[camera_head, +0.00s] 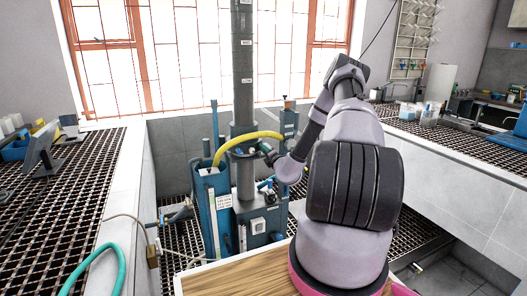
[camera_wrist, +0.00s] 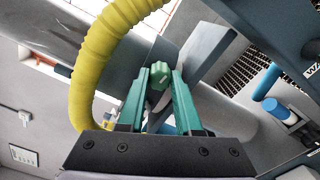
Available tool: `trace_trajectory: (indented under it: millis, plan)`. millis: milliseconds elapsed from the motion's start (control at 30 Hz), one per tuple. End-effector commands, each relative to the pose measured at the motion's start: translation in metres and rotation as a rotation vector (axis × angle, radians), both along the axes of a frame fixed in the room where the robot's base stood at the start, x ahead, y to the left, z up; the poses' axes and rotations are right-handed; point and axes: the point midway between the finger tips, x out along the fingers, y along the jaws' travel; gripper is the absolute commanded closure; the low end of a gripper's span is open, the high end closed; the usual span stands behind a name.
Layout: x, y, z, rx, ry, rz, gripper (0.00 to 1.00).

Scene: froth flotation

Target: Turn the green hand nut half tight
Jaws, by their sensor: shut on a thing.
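The green hand nut (camera_wrist: 160,74) shows in the wrist view as a small ribbed knob between the tips of my gripper's green fingers. My gripper (camera_wrist: 160,84) is shut on the nut, with one finger on each side of it. In the head view my gripper (camera_head: 264,148) reaches in from the right to the dark column (camera_head: 243,80), just beside the yellow hose. The nut is too small to make out there.
A yellow corrugated hose (camera_wrist: 91,70) curves close past my gripper's left side; it also shows in the head view (camera_head: 240,138). A blue flotation machine body (camera_head: 212,205) stands below. Grated benches (camera_head: 60,180) lie at both sides. A blue pipe (camera_wrist: 267,82) is at the right.

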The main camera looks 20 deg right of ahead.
Motion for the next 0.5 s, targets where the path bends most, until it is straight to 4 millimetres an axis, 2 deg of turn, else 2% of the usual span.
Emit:
trace_trajectory:
  millis: [33,67,100,367,500]
  plan:
    - [0.0003,0.0081,0.0004,0.002,0.0,0.017,0.55]
    - [0.0001,0.0079,0.0003,0.002,0.001,0.016,0.44]
    - [0.0001,0.0071,0.0003,0.001,0.0,0.014,0.37]
    - [0.0,0.0033,0.0002,0.0,0.0,0.007,0.37]
    - [-0.007,0.0029,0.0001,-0.001,0.001,0.006,0.37]
